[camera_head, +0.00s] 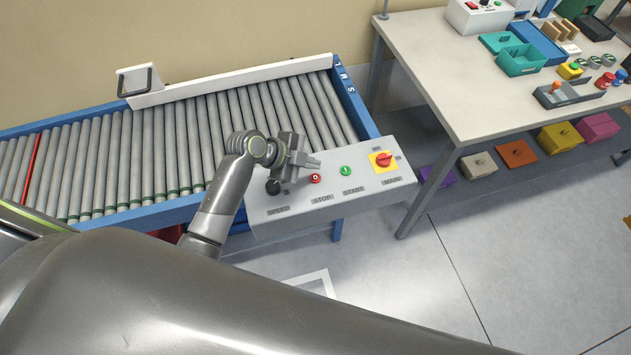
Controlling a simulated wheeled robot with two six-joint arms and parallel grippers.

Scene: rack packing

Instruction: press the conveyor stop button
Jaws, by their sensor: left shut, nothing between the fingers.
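The control panel (260,212) is a pale box at the right end of the conveyor (190,140). On it are a black knob (273,187), a red button (315,179) with a label that seems to read stop, a green button (345,171), and a red rotary switch on a yellow plate (383,160). My left gripper (316,162) is shut and empty. In the picture its tips lie just above the red button; I cannot tell the height between them, and no contact shows. My right gripper is not in view.
A white table (430,60) at the right holds teal and blue trays, small coloured parts and a white control box (478,16). Several coloured bins stand on its lower shelf. A white guide rail (230,80) runs along the conveyor's back. The floor (480,270) in front is clear.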

